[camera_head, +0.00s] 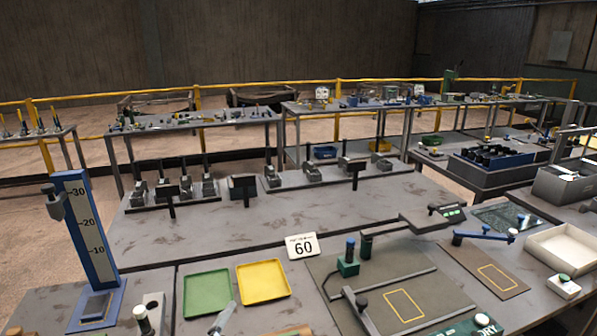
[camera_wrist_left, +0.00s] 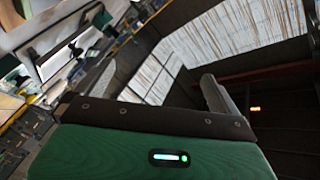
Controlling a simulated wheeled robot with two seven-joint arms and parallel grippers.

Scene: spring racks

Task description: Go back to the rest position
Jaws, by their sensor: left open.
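The wrist view looks out past the gripper at a tilted view of bright windows, with equipment at the left.
The near bench holds a blue height scale (camera_head: 92,230), a green tray (camera_head: 207,293), a yellow tray (camera_head: 263,281), a "60" sign (camera_head: 302,246), a dark board (camera_head: 395,290) and a white box (camera_head: 565,250). Spring stands line the middle bench (camera_head: 230,225), whose front is clear.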

